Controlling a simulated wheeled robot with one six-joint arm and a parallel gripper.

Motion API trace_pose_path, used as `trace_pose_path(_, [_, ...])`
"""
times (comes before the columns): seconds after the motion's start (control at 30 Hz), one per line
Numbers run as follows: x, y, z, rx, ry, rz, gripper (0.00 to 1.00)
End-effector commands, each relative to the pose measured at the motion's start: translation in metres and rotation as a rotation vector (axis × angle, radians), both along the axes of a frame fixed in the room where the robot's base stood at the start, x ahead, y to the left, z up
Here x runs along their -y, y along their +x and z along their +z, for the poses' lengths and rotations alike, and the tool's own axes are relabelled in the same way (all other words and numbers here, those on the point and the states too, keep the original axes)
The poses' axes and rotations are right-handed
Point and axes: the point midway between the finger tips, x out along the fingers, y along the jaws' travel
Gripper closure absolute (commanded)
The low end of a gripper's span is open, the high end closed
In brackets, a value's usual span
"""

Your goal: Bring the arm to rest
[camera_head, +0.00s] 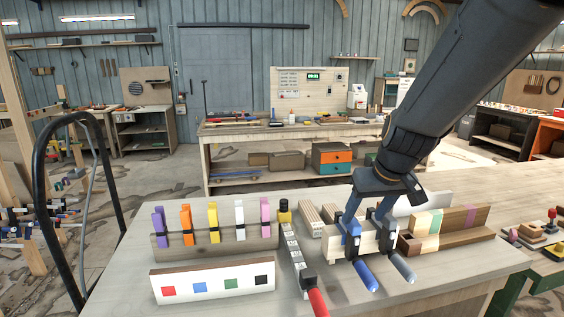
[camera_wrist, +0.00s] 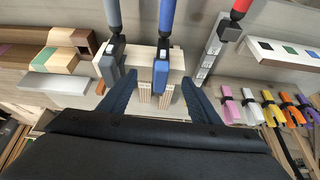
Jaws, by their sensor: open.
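My gripper (camera_head: 367,219) is open, pointing down over the bench at the end of my arm, which comes in from the upper right. In the wrist view its two fingers (camera_wrist: 158,80) are spread apart. A blue-handled clamp (camera_head: 352,242) sits on a pale wood block (camera_head: 341,243); in the wrist view the clamp (camera_wrist: 161,68) shows between the fingertips, with no clear contact. A grey-handled clamp (camera_head: 386,238) stands beside it, just outside the left finger in the wrist view. My gripper partly hides the clamps' upper ends in the head view.
A rack (camera_head: 217,245) holds several coloured clamps at left, behind a white board (camera_head: 213,284) with coloured squares. A red-handled clamp (camera_head: 317,301) lies left of the wood block. Wood blocks (camera_head: 452,230) stand at right.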

Motion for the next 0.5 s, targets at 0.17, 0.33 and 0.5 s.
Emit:
trace_pose_path(0.17, [-0.004, -0.036, -0.025, -0.059, -0.003, -0.033, 0.42])
trace_pose_path(0.33, [-0.006, -0.076, -0.051, -0.12, -0.01, -0.075, 0.42])
trace_pose_path(0.5, [-0.008, -0.124, -0.077, -0.184, -0.021, -0.119, 0.42])
